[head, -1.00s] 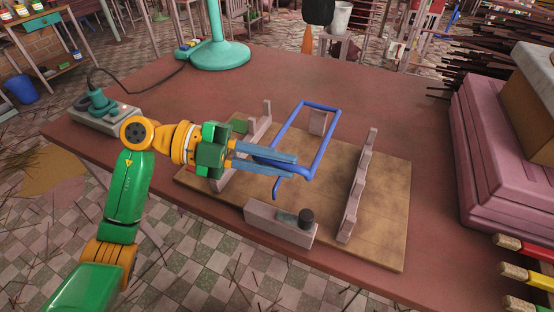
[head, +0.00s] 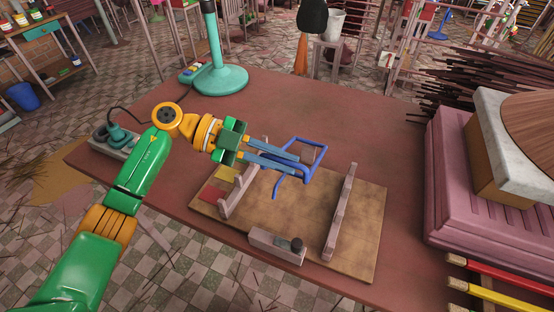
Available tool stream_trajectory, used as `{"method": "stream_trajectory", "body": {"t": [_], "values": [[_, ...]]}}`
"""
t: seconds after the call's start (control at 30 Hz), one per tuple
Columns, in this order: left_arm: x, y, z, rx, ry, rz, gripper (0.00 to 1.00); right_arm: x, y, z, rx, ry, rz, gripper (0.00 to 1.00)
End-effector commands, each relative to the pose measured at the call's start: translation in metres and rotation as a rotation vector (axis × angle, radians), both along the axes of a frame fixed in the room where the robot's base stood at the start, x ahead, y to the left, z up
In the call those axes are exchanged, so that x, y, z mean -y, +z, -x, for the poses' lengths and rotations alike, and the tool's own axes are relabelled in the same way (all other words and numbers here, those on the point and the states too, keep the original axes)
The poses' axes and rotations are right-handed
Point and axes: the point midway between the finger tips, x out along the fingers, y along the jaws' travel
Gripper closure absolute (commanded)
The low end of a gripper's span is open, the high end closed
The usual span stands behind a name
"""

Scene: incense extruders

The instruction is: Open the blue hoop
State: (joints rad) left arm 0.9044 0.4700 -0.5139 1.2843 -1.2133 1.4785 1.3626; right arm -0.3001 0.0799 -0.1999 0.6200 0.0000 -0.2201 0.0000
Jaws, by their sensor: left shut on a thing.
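The blue hoop (head: 321,156) is a bent rod frame above a wooden board (head: 290,215) on the table. Its far bar stands raised over the board's back edge, and a hooked end hangs at the near side. The fingers hide part of the rod. My right gripper is out of view.
Notched uprights stand on the board at left (head: 237,194) and right (head: 340,212). A pink stack (head: 470,200) stands at right. The table's back middle (head: 300,110) is clear.

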Motion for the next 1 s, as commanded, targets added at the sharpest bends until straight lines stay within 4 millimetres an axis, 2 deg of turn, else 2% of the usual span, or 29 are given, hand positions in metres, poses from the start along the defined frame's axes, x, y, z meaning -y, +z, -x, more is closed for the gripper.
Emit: {"method": "stream_trajectory", "body": {"t": [0.03,0.3,0.53,0.93,0.97,1.0], "values": [[0.002,0.012,-0.005,0.001,0.001,0.001,1.0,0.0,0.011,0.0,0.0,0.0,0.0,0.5],[0.008,0.031,-0.023,0.004,0.0,0.003,1.0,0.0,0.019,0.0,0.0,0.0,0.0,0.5],[0.01,0.037,-0.03,0.004,0.0,0.003,1.0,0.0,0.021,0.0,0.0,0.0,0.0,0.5],[0.01,0.038,-0.031,0.005,0.001,0.002,1.0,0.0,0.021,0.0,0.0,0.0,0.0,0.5],[0.01,0.038,-0.031,0.005,0.001,0.002,0.83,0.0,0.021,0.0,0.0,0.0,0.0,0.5],[0.01,0.038,-0.031,0.004,0.001,0.002,0.72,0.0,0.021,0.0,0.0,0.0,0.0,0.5]]}}
